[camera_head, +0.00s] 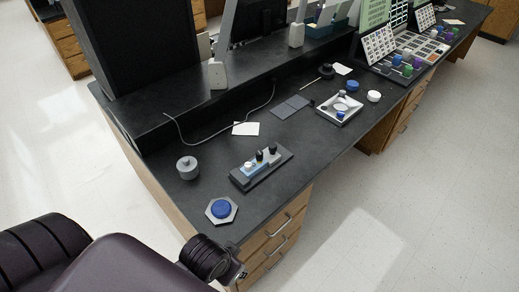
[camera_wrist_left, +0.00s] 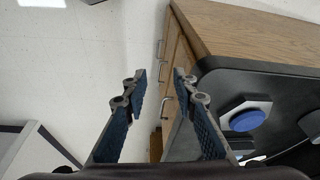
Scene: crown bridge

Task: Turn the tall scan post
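A dark grey holder (camera_head: 280,167) lies on the near end of the black bench. A light blue block (camera_head: 255,170) sits on it with small upright posts: a white one (camera_head: 249,165) and two black ones, the middle (camera_head: 260,155) and the right (camera_head: 272,149). I cannot tell for sure which is the tall scan post. My left arm comes in from the bottom left, its gripper mostly hidden in the head view. In the left wrist view my left gripper (camera_wrist_left: 159,78) is open and empty, beyond the bench edge, apart from the holder. My right gripper is not in view.
A blue disc (camera_head: 221,208) on a pale hexagonal plate (camera_head: 208,215) lies nearest my left arm; it also shows in the left wrist view (camera_wrist_left: 247,119). A grey round weight (camera_head: 187,167), a white tray (camera_head: 330,117) and a cable (camera_head: 220,140) are farther back. Wooden drawers (camera_head: 272,240) lie below.

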